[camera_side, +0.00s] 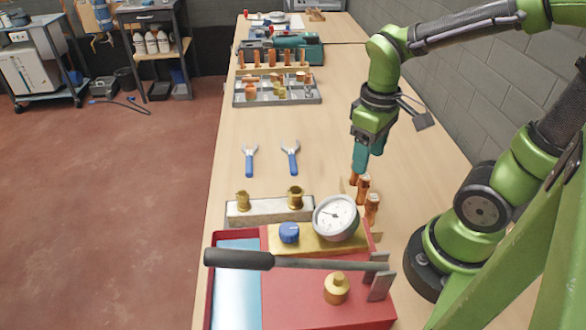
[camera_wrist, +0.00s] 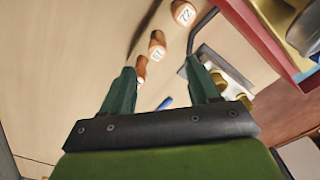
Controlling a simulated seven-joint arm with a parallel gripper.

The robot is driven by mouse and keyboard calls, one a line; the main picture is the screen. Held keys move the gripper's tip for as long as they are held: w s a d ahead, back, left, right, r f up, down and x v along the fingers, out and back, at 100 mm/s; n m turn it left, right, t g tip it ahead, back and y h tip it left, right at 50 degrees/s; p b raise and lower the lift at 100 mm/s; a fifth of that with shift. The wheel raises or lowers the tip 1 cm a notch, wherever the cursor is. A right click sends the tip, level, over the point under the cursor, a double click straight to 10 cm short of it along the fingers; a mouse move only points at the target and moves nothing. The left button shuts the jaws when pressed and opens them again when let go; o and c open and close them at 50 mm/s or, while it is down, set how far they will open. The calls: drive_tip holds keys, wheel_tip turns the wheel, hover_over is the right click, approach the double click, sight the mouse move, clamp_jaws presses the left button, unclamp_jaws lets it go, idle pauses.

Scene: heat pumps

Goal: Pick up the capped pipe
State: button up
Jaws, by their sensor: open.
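Several short copper pipes with pale, marked caps stand in a row at the right of the bench. In the side view, the nearest capped pipe (camera_side: 372,208) and the middle one (camera_side: 363,188) are clear of my gripper (camera_side: 367,156), while the farthest (camera_side: 354,177) is partly hidden at its fingertips. In the wrist view, my gripper (camera_wrist: 160,68) has its two teal fingers apart. One capped pipe (camera_wrist: 141,68) shows between the fingertips; a second (camera_wrist: 157,45) and a third (camera_wrist: 182,13) lie beyond them. I see no clear contact.
A red station with a gauge (camera_side: 335,217) and a long-handled lever (camera_side: 240,259) stands in front. A metal block with brass fittings (camera_side: 270,213) is beside it. Two blue-handled wrenches (camera_side: 250,160) lie left.

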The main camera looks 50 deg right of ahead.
sight(364, 184)
drive_tip(key=f, duration=0.9)
drive_tip(key=shift+d, duration=0.2)
clamp_jaws()
